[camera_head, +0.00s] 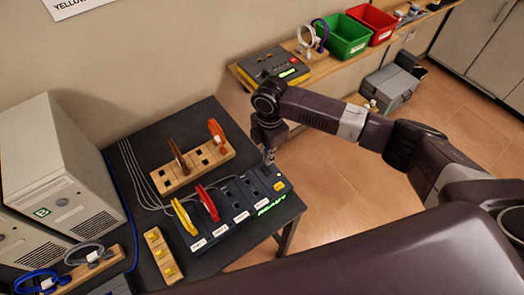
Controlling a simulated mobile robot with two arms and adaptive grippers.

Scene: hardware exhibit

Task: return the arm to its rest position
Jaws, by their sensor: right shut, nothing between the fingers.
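My right arm comes in from the right side of the head view and bends down over the right end of the dark table. My right gripper (270,156) points down, shut and empty, close above the far edge of the dark module with labelled slots (237,208). I cannot tell whether its fingertips touch the module. A yellow looped cable (185,217) and a red looped cable (207,203) stand in the module's left slots. The slots to the right look empty. My left gripper is not in view.
A wooden block (196,168) with brown and orange pieces stands behind the module. White computer cases (60,170) are at the left. A shelf at the back holds a grey device (272,68), a green bin (344,37) and a red bin (372,24). Floor is open at right.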

